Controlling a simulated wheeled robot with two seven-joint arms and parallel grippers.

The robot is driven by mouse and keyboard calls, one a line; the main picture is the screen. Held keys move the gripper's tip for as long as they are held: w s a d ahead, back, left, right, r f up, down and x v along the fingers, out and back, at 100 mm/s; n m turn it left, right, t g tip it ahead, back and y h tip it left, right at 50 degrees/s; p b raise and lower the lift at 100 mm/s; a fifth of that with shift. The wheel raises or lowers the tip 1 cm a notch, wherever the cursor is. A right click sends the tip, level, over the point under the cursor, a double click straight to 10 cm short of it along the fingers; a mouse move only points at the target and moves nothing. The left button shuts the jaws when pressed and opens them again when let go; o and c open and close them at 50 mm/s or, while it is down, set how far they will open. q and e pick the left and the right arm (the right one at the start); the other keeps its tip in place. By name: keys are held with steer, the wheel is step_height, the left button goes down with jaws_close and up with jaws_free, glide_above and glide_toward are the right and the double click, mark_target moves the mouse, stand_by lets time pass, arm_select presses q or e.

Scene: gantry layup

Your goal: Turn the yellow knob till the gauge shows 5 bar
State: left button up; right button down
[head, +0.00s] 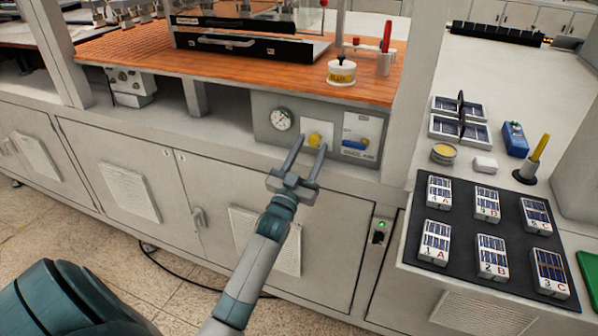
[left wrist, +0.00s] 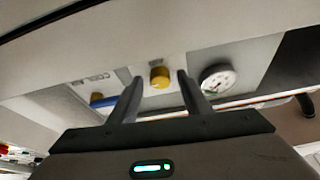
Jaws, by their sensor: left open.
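The yellow knob (head: 314,140) sits on a grey panel (head: 262,125) under the orange worktop. The round white gauge (head: 281,119) is on the same panel, left of the knob; its reading is too small to tell. My left gripper (head: 308,148) is open in front of the panel, its two fingers pointing at the knob. In the left wrist view the knob (left wrist: 160,77) shows between the open fingers (left wrist: 156,85), with no visible contact. The gauge (left wrist: 218,79) is right of the fingers there. My right gripper is not in view.
A white plate with a blue handle (head: 355,144) is right of the knob. The orange worktop (head: 130,50) overhangs above the panel. A black mat (head: 466,230) with several labelled packs lies on the right counter.

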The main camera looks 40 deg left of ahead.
arm_select(q)
steer(key=shift+s+d+f, duration=0.15)
steer(key=shift+s+f, duration=0.25)
steer(key=shift+s, duration=0.2)
steer(key=b+v, duration=0.3)
steer(key=v, duration=1.2)
steer(key=shift+s, duration=0.35)
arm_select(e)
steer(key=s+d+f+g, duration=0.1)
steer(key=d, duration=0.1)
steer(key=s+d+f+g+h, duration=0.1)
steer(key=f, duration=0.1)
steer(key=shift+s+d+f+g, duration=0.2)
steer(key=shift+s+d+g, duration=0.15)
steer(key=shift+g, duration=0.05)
arm_select(q)
steer(key=shift+d+f, duration=0.1)
steer(key=shift+f, duration=0.05)
